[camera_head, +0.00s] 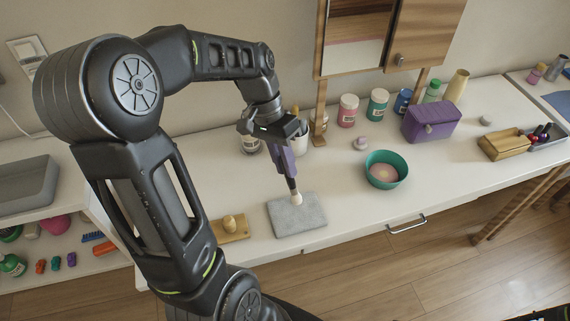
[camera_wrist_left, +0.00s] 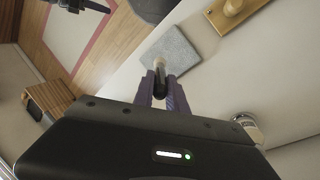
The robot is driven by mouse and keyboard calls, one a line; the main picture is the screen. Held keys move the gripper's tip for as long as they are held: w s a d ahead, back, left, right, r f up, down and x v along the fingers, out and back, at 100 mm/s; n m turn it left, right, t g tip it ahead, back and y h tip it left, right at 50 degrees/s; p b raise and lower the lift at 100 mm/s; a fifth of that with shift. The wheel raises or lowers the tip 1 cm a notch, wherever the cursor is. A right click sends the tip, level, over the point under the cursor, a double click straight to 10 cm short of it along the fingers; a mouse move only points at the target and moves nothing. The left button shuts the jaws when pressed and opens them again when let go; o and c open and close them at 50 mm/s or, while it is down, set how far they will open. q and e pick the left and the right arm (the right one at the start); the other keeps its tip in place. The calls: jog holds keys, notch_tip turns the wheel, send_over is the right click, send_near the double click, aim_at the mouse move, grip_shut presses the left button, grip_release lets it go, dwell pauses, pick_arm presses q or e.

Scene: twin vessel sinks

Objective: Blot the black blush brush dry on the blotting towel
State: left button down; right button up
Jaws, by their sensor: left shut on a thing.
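My left gripper (camera_head: 287,168) is shut on the black blush brush (camera_head: 292,187), which points downward with its pale bristle head lowest. In the left wrist view the purple fingers (camera_wrist_left: 163,94) hold the brush (camera_wrist_left: 160,72) in front of the towel (camera_wrist_left: 178,50). My right gripper is not in view.
A wooden block with a knob (camera_head: 230,229) lies left of the towel. A teal bowl (camera_head: 384,170) with pink contents stands to the right. Jars and a white cup (camera_head: 300,140) stand behind the gripper. The counter between towel and bowl is clear.

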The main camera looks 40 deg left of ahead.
pick_arm(q)
jog(key=shift+r+p, duration=0.75)
jog(key=shift+r, duration=0.55)
jog(key=shift+w, duration=0.15)
